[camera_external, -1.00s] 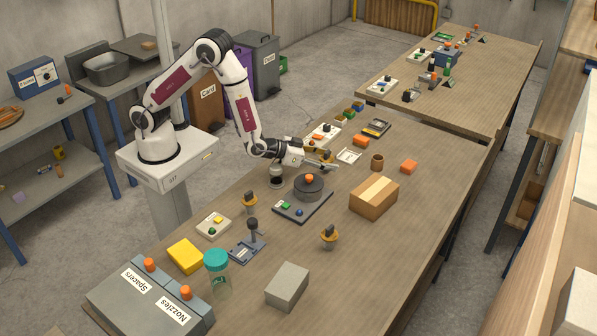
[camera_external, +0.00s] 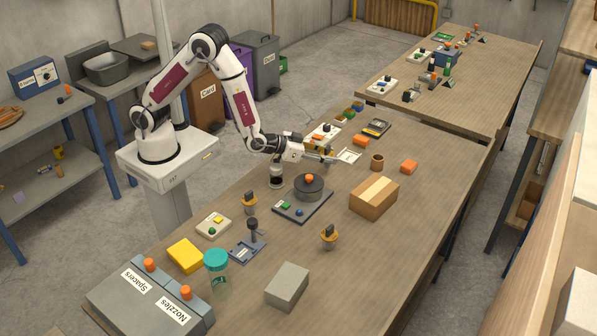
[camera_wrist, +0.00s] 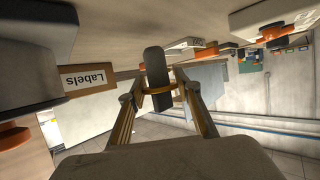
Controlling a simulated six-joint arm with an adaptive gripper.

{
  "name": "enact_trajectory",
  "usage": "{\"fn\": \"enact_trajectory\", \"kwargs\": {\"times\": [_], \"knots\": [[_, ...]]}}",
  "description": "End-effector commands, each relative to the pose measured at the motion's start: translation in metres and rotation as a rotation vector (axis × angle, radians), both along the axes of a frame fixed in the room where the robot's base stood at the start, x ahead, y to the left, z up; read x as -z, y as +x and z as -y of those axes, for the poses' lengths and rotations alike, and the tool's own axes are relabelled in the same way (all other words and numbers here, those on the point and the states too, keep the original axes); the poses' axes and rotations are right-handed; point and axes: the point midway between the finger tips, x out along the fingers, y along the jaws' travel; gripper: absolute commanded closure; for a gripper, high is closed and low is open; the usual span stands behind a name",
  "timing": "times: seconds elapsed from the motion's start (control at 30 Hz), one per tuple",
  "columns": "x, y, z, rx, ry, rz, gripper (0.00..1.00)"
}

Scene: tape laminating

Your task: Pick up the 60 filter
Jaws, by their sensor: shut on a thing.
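My gripper (camera_wrist: 160,92) is shut on a dark grey, slab-like piece with an orange ring around it (camera_wrist: 155,62), seen between the fingertips in the wrist view. It looks like a filter, but no "60" marking is readable on it. In the external view my gripper (camera_external: 328,158) is just above the table, beyond the dark round device; the held piece is hard to make out there. Two similar dark-topped pieces with orange-yellow rings stand upright on the table, one left of centre (camera_external: 250,202) and one nearer the front (camera_external: 329,236).
The round device with an orange knob (camera_external: 309,187) and a black-and-clear cylinder (camera_external: 276,176) stand near the gripper. A cardboard box (camera_external: 374,196) and a small brown pot (camera_external: 377,162) are to the right.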

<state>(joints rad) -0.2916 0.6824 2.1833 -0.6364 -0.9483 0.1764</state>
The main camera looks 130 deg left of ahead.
Motion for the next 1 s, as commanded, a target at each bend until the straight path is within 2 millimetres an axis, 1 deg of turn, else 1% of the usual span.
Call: {"fn": "enact_trajectory", "kwargs": {"times": [0.03, 0.4, 0.6, 0.8, 1.0], "knots": [[-0.007, 0.000, 0.000, 0.000, 0.001, 0.004, 0.89], [-0.051, 0.000, 0.000, -0.001, 0.001, 0.003, 0.89], [-0.070, 0.000, 0.000, -0.001, 0.001, 0.003, 0.89], [-0.080, 0.000, 0.000, 0.001, 0.001, 0.002, 0.89], [-0.081, 0.000, 0.000, 0.000, 0.001, 0.001, 0.89]]}}
